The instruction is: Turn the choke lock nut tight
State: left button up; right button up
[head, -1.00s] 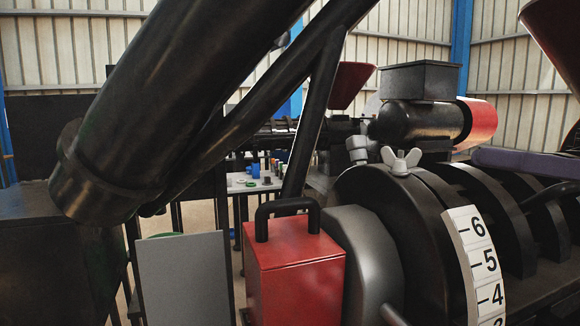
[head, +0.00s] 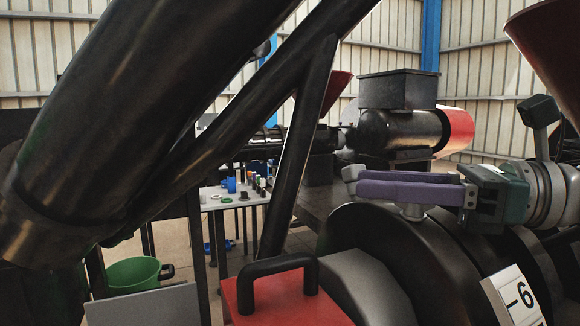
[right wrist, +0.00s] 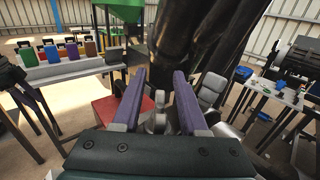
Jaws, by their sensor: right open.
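The choke lock nut is a pale grey wing nut; its lower part (head: 413,211) shows under my right gripper's fingers on top of the black round press housing (head: 375,250). The fingers hide its wings in the head view. My right gripper (head: 362,182) comes in from the right, level, with its two purple fingers open. In the right wrist view the nut (right wrist: 158,118) stands between the fingers (right wrist: 160,78), with a gap visible beside it; I cannot tell whether either finger touches it. My left gripper is not in view.
A red box with a black handle (head: 265,300) stands in front of the housing. Thick black pipes (head: 130,120) cross the left. A table (head: 215,202) stands behind.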

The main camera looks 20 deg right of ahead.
jog(key=shift+w+a, duration=0.2)
jog(key=shift+a, duration=0.05)
grip_shut()
dwell(0.5)
